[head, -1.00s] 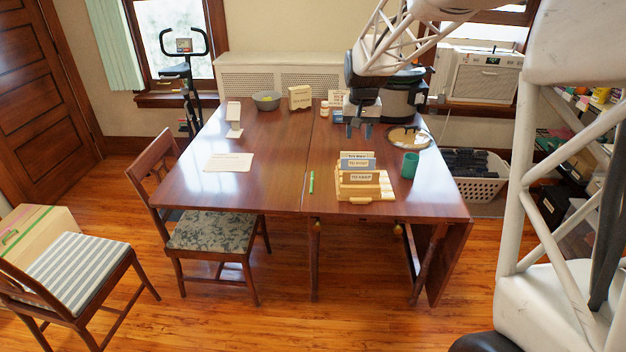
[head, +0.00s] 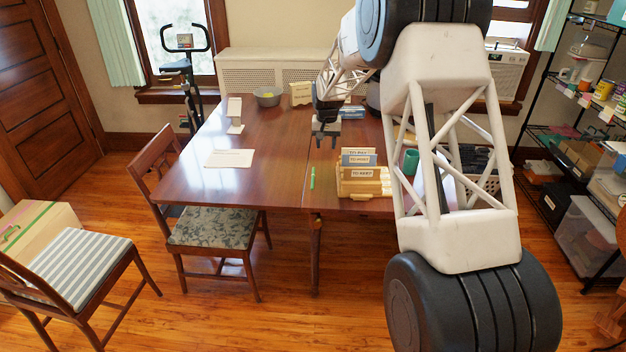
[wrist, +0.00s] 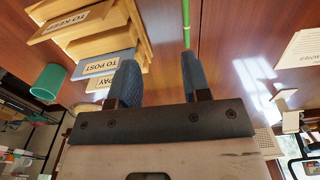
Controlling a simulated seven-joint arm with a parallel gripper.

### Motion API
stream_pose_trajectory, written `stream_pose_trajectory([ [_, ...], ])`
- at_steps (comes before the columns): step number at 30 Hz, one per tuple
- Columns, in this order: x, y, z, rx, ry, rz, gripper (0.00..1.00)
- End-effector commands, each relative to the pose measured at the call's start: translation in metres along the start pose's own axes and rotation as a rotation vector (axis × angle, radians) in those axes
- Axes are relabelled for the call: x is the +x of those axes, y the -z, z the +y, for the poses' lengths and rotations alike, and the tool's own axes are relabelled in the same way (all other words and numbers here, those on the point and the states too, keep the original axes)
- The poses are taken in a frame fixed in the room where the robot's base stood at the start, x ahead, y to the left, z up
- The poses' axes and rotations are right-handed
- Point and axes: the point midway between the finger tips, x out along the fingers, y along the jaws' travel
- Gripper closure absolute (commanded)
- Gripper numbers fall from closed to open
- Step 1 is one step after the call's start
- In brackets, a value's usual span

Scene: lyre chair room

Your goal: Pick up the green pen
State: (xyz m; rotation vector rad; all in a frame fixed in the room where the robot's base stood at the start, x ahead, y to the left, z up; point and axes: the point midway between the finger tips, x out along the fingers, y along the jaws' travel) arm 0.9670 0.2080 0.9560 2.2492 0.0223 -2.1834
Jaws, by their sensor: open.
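The green pen (head: 312,178) lies on the wooden table near its front edge, just left of the wooden letter sorter. In the wrist view the pen (wrist: 186,25) shows at the top, beyond the right fingertip. My gripper (head: 325,142) is open and empty above the table, farther back than the pen. Its two blue-grey fingers show apart in the wrist view (wrist: 158,75). The finger on the right overlaps the line to the near end of the pen, so that end is partly hidden.
The letter sorter (head: 362,188) with labelled cards stands right of the pen. A green cup (head: 411,161) is farther right, partly behind my arm. A paper sheet (head: 229,158) lies to the left. The table (head: 270,185) is clear left of the pen.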

Motion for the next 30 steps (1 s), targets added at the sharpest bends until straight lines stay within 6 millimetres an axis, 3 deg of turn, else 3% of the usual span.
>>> stream_pose_trajectory([
  [9,0.068,0.041,-0.032,-0.004,-0.003,-0.021,0.56],
  [15,0.096,0.056,-0.045,-0.005,-0.005,-0.028,0.56],
  [30,0.104,0.06,-0.049,-0.005,-0.005,-0.03,0.56],
])
